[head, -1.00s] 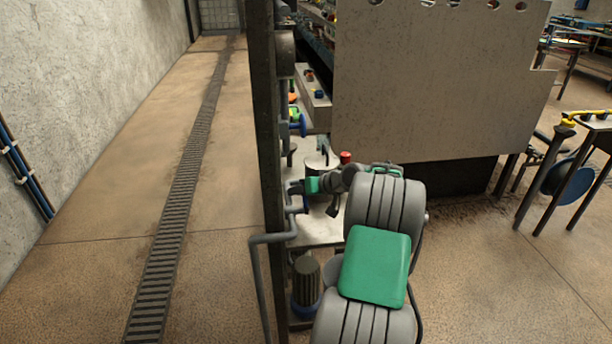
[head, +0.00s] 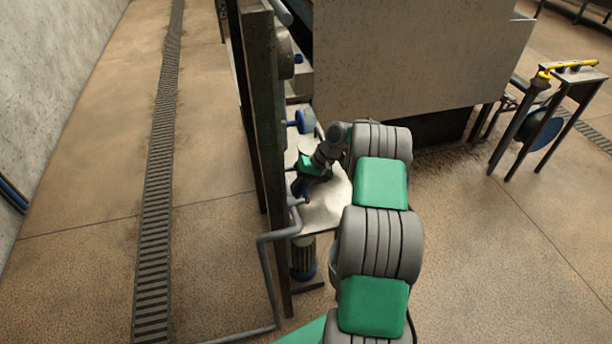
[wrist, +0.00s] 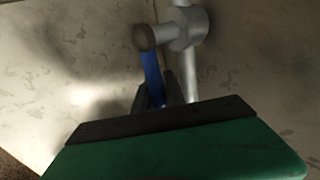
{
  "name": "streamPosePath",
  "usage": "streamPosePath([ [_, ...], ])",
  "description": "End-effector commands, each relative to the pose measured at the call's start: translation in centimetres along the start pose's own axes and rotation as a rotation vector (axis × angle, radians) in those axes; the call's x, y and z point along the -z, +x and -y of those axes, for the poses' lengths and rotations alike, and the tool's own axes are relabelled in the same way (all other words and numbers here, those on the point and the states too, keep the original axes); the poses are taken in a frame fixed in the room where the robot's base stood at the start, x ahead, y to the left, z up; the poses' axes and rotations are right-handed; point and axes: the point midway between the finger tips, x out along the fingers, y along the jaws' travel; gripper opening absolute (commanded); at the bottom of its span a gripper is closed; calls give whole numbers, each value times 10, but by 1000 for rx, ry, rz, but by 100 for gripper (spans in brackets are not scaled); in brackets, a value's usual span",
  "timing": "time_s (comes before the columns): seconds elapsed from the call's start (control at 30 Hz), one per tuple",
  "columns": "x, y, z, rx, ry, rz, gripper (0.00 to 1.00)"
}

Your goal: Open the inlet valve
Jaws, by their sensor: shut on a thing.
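The inlet valve shows in the wrist view as a grey metal body (wrist: 187,28) on a pipe, with a blue lever handle (wrist: 151,72). My gripper (wrist: 158,97) is shut on this blue lever, with its dark fingers on either side. The lower part of the lever is hidden by the fingers and the green gripper housing. In the head view, my gripper (head: 300,186) is low beside the dark upright post, above the pale machine base. The valve itself is mostly hidden there, so its angle is hard to tell.
A dark metal post (head: 264,150) stands close to the left of my gripper. A grey pipe (head: 268,270) bends below it, beside a motor (head: 303,258). Another blue fitting (head: 300,122) sits farther back. A large metal panel (head: 415,55) blocks the back right. Floor left is clear.

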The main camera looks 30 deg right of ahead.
Motion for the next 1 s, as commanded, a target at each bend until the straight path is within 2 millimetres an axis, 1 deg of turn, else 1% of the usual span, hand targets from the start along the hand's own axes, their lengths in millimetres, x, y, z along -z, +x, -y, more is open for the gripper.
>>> streamPosePath([
  [0.03,1,0,6,3,-5,7,0],
  [0.13,-2,3,7,4,2,28,0],
  [0.63,-6,4,3,6,16,39,0],
  [0.67,-6,4,3,6,17,39,18],
  [0.9,-7,2,-1,5,23,38,37],
  [1.0,-7,2,-2,5,24,38,37],
])
